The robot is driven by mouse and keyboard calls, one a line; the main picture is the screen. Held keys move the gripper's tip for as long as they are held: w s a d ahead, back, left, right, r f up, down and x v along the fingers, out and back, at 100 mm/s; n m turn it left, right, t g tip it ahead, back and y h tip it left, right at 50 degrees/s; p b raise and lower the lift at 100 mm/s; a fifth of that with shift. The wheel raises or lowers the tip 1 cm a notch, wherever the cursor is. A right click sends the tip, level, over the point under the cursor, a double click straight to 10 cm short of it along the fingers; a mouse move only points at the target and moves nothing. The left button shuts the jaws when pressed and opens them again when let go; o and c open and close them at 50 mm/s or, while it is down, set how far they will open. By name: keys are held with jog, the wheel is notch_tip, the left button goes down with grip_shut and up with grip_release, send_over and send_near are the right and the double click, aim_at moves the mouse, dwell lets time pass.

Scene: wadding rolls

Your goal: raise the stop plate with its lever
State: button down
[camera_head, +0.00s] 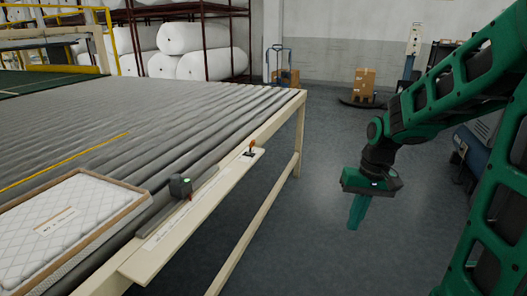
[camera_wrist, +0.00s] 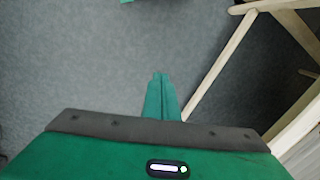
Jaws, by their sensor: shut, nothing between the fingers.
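A small lever (camera_head: 251,146) with an orange knob stands on the cream side ledge of the roller table, near its far end. A thin yellow strip (camera_head: 66,162) lies between the rollers; it may be the top edge of the stop plate, but I cannot tell for sure. My gripper (camera_head: 355,224) hangs over open floor to the right of the table, pointing down, well apart from the lever. Its green fingers are closed together and empty, as the wrist view (camera_wrist: 158,78) also shows. The lever is not visible in the wrist view.
A quilted white panel (camera_head: 70,215) in a tan border lies on the rollers at the near left. A dark device (camera_head: 180,187) sits on the ledge (camera_head: 170,240). The table's leg (camera_head: 300,135) and lower rail bound the clear floor. Cartons (camera_head: 364,84) stand behind.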

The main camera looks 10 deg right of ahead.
aim_at(254, 144)
jog(key=w+a+f+t+y, duration=0.1)
jog(key=w+a+f+y, duration=0.2)
jog(key=w+a, duration=0.35)
jog(key=w+a+f+n+t+y, duration=0.1)
jog(key=w+a+f+y, duration=0.25)
jog(key=w, duration=0.65)
jog(key=w+a+f+t+y, duration=0.1)
jog(key=w+a+f+y, duration=0.25)
jog(key=w, duration=0.45)
jog(key=w+d+r+m+t+y, duration=0.4)
jog(key=w+d+r+t+y, duration=0.2)
jog(key=w+d+t, duration=0.3)
jog(key=w+r, duration=0.1)
jog(key=w, duration=0.2)
jog(key=shift+d+m+t, duration=0.2)
jog(key=shift+m+t, duration=0.1)
jog(key=shift+m, duration=0.1)
jog(key=x, duration=1.4)
jog(key=shift+s+r, duration=0.15)
jog(key=shift+r, duration=0.1)
